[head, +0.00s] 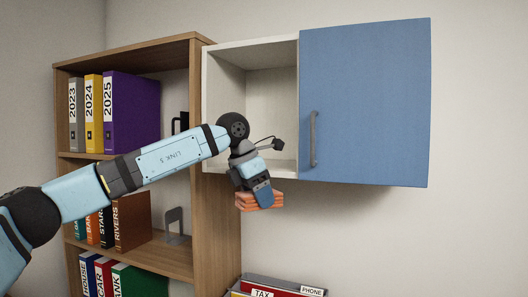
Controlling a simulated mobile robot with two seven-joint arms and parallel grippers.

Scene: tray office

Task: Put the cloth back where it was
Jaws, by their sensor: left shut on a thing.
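My left gripper (264,198) is shut on an orange folded cloth (245,205). It holds the cloth in the air just below the front of the wall cabinet (365,110). The cloth shows as several stacked layers, partly hidden by the gripper. My right gripper is not in view.
The cabinet's left compartment (272,95) is open, and the part I see is empty. A blue door (375,90) with a grey handle (313,138) covers the right part. A wooden bookshelf (215,240) with binders and books stands left. A tray with folders (275,285) is below.

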